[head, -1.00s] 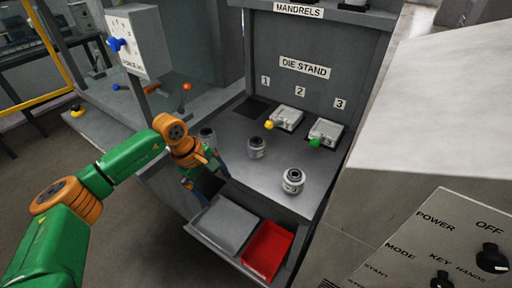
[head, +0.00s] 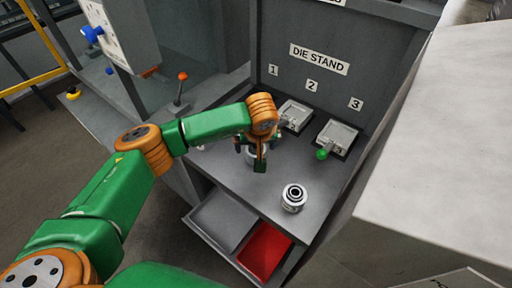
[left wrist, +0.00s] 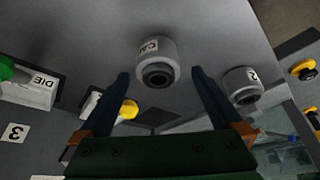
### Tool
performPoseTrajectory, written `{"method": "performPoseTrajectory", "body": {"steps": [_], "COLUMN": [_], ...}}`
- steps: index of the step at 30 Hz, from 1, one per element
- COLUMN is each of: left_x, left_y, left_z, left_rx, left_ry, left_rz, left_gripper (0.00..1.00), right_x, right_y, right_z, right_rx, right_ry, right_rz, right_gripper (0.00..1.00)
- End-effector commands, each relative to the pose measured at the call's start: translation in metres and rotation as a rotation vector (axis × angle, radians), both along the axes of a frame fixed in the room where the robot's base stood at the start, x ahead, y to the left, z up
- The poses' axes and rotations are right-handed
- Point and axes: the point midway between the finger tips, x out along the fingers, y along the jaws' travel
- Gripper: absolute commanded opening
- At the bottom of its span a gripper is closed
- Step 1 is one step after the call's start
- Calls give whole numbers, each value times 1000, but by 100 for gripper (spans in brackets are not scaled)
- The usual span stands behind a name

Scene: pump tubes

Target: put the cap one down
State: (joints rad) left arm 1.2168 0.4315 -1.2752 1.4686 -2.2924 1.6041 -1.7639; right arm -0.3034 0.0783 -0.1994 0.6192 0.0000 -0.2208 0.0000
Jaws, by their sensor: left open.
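My left gripper (head: 257,158) is over the die stand table, pointing down and open. In the left wrist view its two dark fingers (left wrist: 160,76) stand apart. A grey cylindrical part (left wrist: 157,62) with a dark opening and a label starting "CA" shows between and just beyond the fingertips; the rest of its label is unreadable. In the head view the gripper mostly hides this part. Another grey cylinder (left wrist: 242,87), its label showing a 2, stands to the right in the wrist view. A third cylinder (head: 294,198) stands upright on the table, right of the gripper.
Die blocks with a yellow knob (left wrist: 129,109) and a green knob (head: 322,154) lie at the back under numbers 1 to 3. A grey tray (head: 222,220) and a red tray (head: 264,250) are at the front. A large pale cabinet (head: 440,150) bounds the right.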

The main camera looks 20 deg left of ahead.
Motion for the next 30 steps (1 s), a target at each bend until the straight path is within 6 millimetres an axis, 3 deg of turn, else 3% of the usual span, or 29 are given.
{"method": "performPoseTrajectory", "body": {"steps": [3,9,11,18,21,30], "left_x": [5,7,7,7,7,7], "left_y": [3,4,4,4,4,4], "left_z": [-13,-16,-15,-15,-15,-11], "left_rx": [0,-1,-1,-1,-1,-1], "left_ry": [0,-3,-3,-3,-3,-5], "left_rz": [3,1,2,2,3,3], "left_gripper": [100,100,86,22,0,0], "right_x": [0,2,2,2,2,3], "right_y": [0,0,0,0,0,-1], "right_z": [4,3,3,3,3,-1], "right_rx": [0,1,1,1,0,-1], "right_ry": [0,-3,-3,-4,-5,-5], "right_rz": [0,0,1,1,1,1], "right_gripper": [50,50,50,50,50,50]}}
